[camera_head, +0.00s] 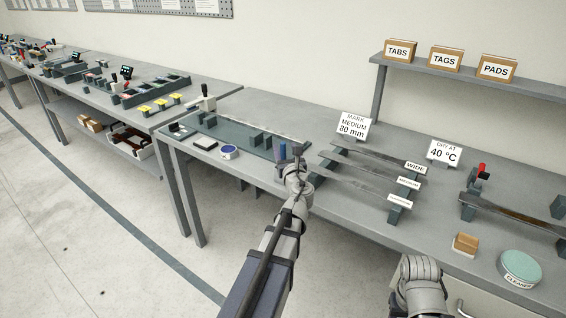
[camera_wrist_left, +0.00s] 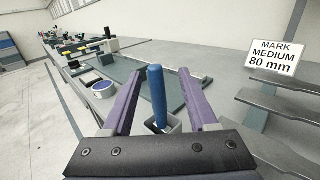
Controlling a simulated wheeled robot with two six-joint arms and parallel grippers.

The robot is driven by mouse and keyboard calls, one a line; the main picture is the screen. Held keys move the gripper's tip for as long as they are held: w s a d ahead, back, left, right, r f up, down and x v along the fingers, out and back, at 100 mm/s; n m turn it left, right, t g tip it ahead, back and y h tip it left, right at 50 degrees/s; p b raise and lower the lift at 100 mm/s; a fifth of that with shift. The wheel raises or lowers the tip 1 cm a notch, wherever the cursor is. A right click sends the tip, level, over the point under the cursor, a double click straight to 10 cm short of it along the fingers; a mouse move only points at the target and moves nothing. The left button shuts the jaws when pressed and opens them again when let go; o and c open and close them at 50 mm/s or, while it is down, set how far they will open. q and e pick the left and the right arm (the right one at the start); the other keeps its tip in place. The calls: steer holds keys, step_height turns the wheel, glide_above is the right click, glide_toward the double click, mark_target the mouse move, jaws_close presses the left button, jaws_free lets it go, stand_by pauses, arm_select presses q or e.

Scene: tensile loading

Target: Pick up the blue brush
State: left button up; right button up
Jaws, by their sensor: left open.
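The blue brush (camera_wrist_left: 157,98) stands upright, handle up, in a small grey square holder (camera_wrist_left: 167,124) near the front edge of the bench. In the head view its blue handle (camera_head: 283,151) shows just by my left gripper's fingers. My left gripper (camera_head: 293,158) is open at the bench edge. In the left wrist view its two purple fingers (camera_wrist_left: 161,73) lie on either side of the brush with gaps on both sides. The brush's lower end is hidden in the holder. My right arm shows at the lower right, but its gripper is not visible.
A green-grey plate (camera_head: 235,137) lies behind the brush, with a round blue-white tub (camera_head: 228,152) to the left. A strip rack (camera_head: 365,178) and the "MARK MEDIUM 80 mm" sign (camera_head: 353,126) stand to the right. A brown block (camera_head: 465,244) and a green cleaner pad (camera_head: 520,265) are farther right.

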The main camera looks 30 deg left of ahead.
arm_select(q)
steer(key=x, duration=0.5)
steer(key=shift+s+a, duration=0.15)
steer(key=shift+s, duration=0.1)
jaws_close()
